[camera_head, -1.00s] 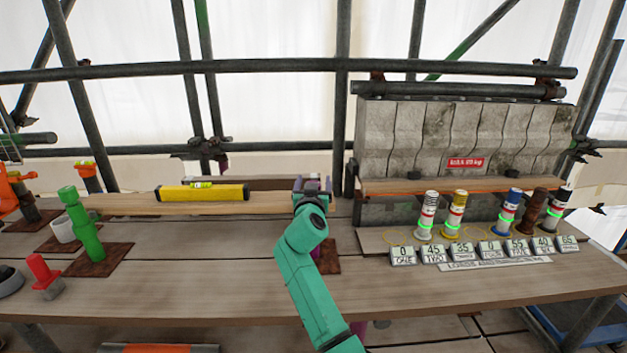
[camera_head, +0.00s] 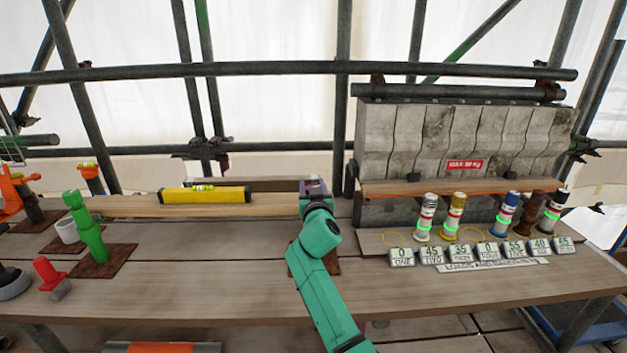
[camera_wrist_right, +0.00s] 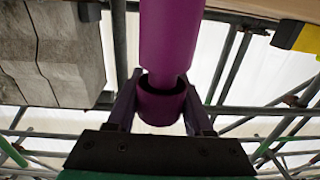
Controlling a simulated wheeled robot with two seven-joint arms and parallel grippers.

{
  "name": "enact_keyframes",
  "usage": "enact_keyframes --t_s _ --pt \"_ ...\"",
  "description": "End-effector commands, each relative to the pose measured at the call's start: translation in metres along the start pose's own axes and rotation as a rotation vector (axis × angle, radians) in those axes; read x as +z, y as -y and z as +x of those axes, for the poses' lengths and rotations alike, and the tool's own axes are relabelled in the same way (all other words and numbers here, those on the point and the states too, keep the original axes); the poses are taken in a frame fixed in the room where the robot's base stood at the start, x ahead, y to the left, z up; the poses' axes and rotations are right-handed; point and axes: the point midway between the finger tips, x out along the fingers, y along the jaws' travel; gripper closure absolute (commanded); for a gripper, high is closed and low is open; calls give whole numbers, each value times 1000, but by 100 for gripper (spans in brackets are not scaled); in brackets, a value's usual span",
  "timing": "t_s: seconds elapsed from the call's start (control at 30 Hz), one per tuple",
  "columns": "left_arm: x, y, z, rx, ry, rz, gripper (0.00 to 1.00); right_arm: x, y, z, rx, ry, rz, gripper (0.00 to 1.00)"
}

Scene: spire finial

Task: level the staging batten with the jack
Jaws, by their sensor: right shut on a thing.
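The staging batten (camera_head: 150,208) is a long pale plank across the back of the bench. A yellow spirit level (camera_head: 220,195) with a green vial on top lies along it. I cannot read the bubble. My right gripper (camera_head: 315,187) is at the batten's right end. In the right wrist view, its fingers (camera_wrist_right: 162,105) are shut around the purple collar (camera_wrist_right: 160,85) of the jack, below a thicker purple tube (camera_wrist_right: 167,35). In the head view my arm hides most of the jack. My left gripper is not in view.
A green post (camera_head: 85,230) on a brown plate and a red-topped piece (camera_head: 48,272) stand at left. Several banded cylinders (camera_head: 453,215) and number cards (camera_head: 432,255) stand at right, before a stone block (camera_head: 430,140). The bench front is mostly clear.

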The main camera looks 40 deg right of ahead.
Motion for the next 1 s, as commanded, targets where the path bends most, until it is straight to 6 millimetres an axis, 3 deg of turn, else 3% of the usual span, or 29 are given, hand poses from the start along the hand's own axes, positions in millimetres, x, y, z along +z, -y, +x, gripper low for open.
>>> enact_keyframes --t_s 0.03,0.3,0.53,0.77,1.0 --pt "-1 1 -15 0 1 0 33 -7 1 0 -32 3 -3 100" --pt "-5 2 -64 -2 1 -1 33 -9 6 -1 -272 5 -10 100" --pt "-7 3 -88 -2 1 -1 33 -5 12 -3 -491 4 -15 100" --pt "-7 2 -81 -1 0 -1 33 3 17 -6 -708 3 -12 100" --pt "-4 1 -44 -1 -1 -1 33 7 21 -10 -932 -1 -9 100"
